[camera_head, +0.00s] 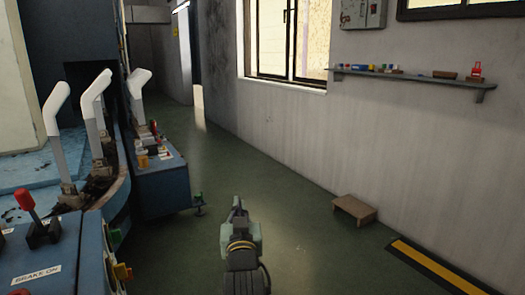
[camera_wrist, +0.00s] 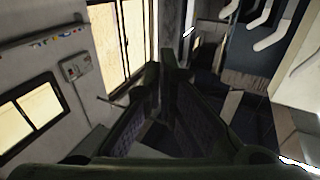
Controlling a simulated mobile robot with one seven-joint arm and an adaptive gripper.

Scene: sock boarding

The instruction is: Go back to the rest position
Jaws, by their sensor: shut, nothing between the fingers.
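My gripper (camera_head: 238,203) shows low in the middle of the head view, above the green floor and pointing away from the camera. In the wrist view its dark fingers (camera_wrist: 166,78) come together and look shut, with nothing seen between them. Three white foot-shaped boarding forms (camera_head: 98,88) stand upright on grey posts along the machine at the left, apart from my gripper. White forms also show at the top right of the wrist view (camera_wrist: 272,38).
A blue machine (camera_head: 165,190) with controls and a red-knobbed lever (camera_head: 25,199) fills the left side. A small brown step (camera_head: 354,209) stands by the right wall, below a shelf (camera_head: 410,76). A yellow-black strip (camera_head: 435,265) lies at lower right. The green aisle between is clear.

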